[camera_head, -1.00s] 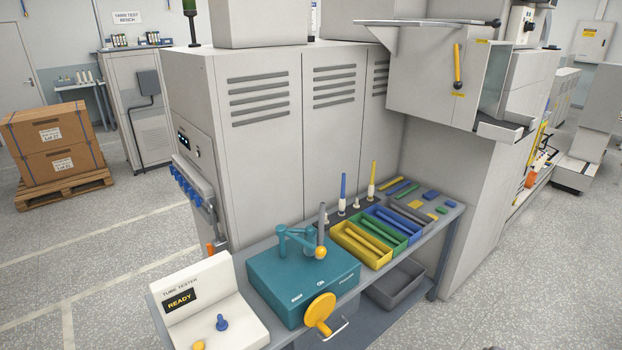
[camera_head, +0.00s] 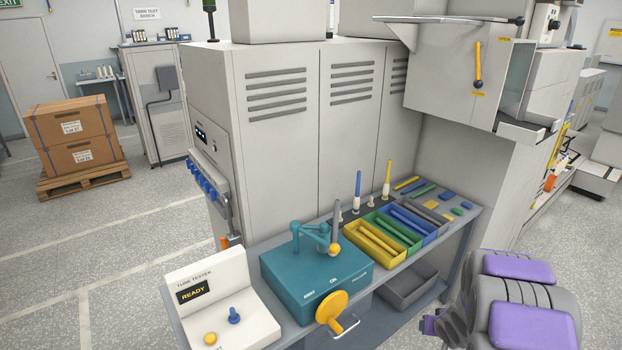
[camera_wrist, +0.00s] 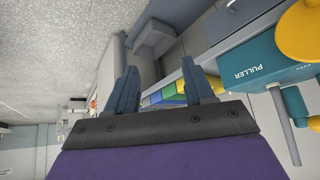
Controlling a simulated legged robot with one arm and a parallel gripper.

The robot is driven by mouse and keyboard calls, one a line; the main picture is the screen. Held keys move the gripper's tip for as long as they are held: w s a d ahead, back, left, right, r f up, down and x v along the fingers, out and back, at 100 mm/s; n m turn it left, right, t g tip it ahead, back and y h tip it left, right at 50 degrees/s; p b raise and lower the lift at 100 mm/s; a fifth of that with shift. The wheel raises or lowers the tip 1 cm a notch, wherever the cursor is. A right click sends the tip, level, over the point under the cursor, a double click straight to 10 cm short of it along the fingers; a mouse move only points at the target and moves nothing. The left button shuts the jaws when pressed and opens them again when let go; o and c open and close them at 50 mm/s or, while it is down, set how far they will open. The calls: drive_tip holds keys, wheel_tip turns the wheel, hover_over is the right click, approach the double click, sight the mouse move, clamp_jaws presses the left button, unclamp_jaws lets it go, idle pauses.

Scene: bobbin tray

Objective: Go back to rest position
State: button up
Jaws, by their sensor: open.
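My gripper (camera_wrist: 160,85) shows in the wrist view with its two dark fingers spread apart and nothing between them. In that view the bench appears turned on its side, with the teal puller (camera_wrist: 262,68) to the right of the fingers. In the head view my grey and purple arm (camera_head: 520,270) is at the lower right, in front of the bench's right end. The gripper's fingers cannot be made out in the head view.
The bench holds the white tube tester (camera_head: 248,300) reading READY, the teal puller (camera_head: 305,275) with a yellow handwheel (camera_head: 331,308), and yellow, green and blue bins with tubes. A grey bin (camera_head: 405,290) sits below. Tall grey cabinets (camera_head: 275,140) stand behind. Open floor lies at left.

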drive_tip(key=s+a+r+g+h, duration=0.2)
drive_tip(key=s+a+r+g, duration=0.25)
drive_tip(key=s+r, duration=1)
drive_tip(key=s+a+r+n+g+y, duration=0.1)
drive_tip(key=s+a+r, duration=0.3)
drive_tip(key=s+a, duration=0.4)
drive_tip(key=s+a+r+n+g+y, duration=0.1)
drive_tip(key=s+a+r, duration=0.4)
drive_tip(key=s, duration=1.1)
drive_tip(key=a+g+y, duration=0.1)
drive_tip(key=a+g, duration=0.1)
drive_tip(key=a, duration=0.1)
drive_tip(key=shift+s+a, duration=0.15)
drive_tip(key=shift+s, duration=0.2)
drive_tip(key=shift+c, duration=0.3)
